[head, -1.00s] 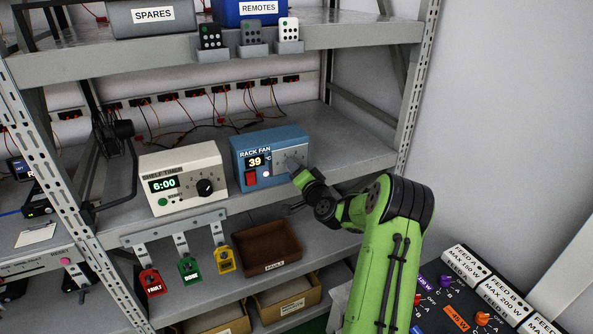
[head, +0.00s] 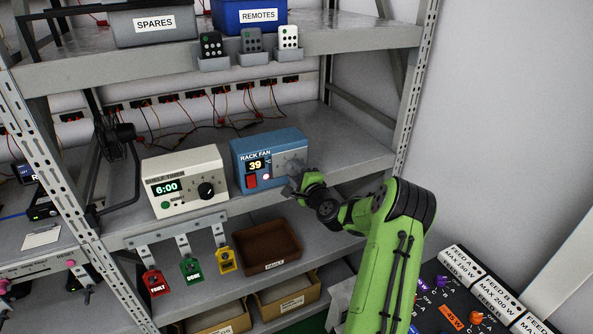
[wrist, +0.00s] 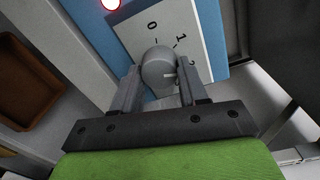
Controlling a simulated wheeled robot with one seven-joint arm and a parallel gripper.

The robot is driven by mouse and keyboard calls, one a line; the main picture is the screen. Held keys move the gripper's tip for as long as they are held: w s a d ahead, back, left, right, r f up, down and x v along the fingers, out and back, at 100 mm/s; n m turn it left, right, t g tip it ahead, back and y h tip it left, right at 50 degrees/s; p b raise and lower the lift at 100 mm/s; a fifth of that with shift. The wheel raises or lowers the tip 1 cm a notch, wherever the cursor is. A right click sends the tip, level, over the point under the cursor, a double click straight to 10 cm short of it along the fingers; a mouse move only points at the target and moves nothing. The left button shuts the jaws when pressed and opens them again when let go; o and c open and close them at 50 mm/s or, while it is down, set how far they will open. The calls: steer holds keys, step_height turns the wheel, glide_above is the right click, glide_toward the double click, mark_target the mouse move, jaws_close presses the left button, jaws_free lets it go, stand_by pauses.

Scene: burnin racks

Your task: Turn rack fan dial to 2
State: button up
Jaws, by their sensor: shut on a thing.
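The blue rack fan box (head: 243,164) stands on the middle shelf with a "39" display, a red switch and a lit lamp. Its grey dial knob (wrist: 157,68) shows in the wrist view on a pale plate (wrist: 140,38) marked 0, 1 and a further mark partly hidden by my right finger. A short white line on the knob points right, toward that finger and past the 1. My gripper (wrist: 160,92) has one finger on each side of the knob and is shut on it.
A cream shelf timer (head: 180,185) stands left of the box. Below are the hanging red, green and yellow tags (head: 191,268) and a brown tray (head: 268,250). The rack upright (head: 411,95) is to the right. Feed controls (head: 455,300) lie at lower right.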

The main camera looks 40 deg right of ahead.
steer(key=shift+m, duration=0.6)
steer(key=shift+f, duration=0.1)
steer(key=o, duration=1.1)
steer(key=shift+c, duration=0.2)
steer(key=b+v, duration=0.4)
steer(key=v, duration=1.1)
steer(key=shift+s, duration=0.4)
steer(key=shift+a, duration=0.1)
